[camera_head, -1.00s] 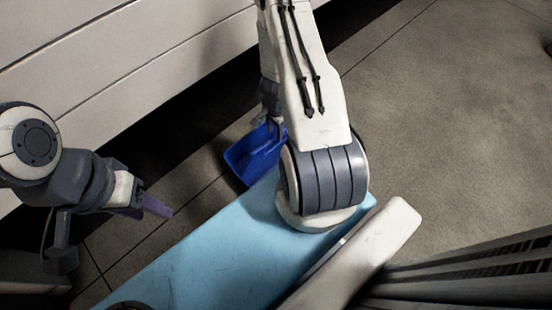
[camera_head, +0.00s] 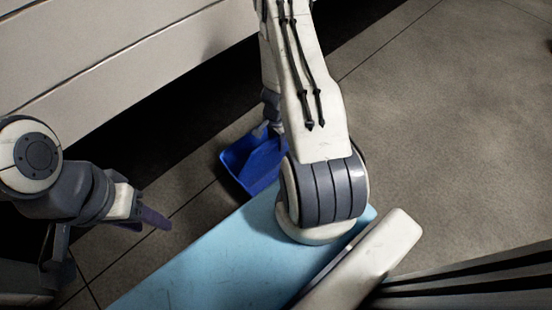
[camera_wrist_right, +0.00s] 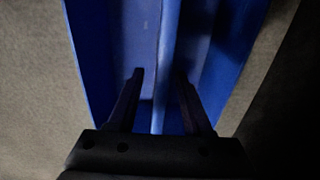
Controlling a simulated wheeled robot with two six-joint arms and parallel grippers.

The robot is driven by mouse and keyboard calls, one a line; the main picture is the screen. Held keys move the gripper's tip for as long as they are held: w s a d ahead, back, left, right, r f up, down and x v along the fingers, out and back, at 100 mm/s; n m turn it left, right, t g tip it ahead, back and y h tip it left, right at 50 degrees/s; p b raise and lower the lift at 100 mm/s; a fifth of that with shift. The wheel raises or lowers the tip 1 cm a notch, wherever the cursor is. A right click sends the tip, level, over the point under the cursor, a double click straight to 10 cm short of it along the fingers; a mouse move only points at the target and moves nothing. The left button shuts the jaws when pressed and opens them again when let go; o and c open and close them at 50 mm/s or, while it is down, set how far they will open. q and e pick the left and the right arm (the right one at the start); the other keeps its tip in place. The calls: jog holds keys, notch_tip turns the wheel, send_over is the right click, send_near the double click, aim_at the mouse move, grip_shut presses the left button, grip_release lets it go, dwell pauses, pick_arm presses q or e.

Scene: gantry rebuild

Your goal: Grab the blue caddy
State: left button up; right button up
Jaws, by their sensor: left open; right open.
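The blue caddy (camera_head: 247,168) stands on the floor near the middle of the head view, partly hidden behind my right arm. In the right wrist view the caddy (camera_wrist_right: 140,30) fills the middle, with a long bar or divider (camera_wrist_right: 167,60) running down its centre. My right gripper (camera_wrist_right: 160,80) is open, with one finger on each side of that bar in the picture; I cannot tell whether either finger touches it. My left gripper (camera_head: 157,219) is open and empty at the left, well apart from the caddy.
A white panelled unit (camera_head: 120,55) runs along the upper left, with a dark gap below it behind the caddy. The tiled grey floor (camera_head: 450,130) is clear on the right.

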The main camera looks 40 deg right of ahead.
grip_shut()
dwell(1.3)
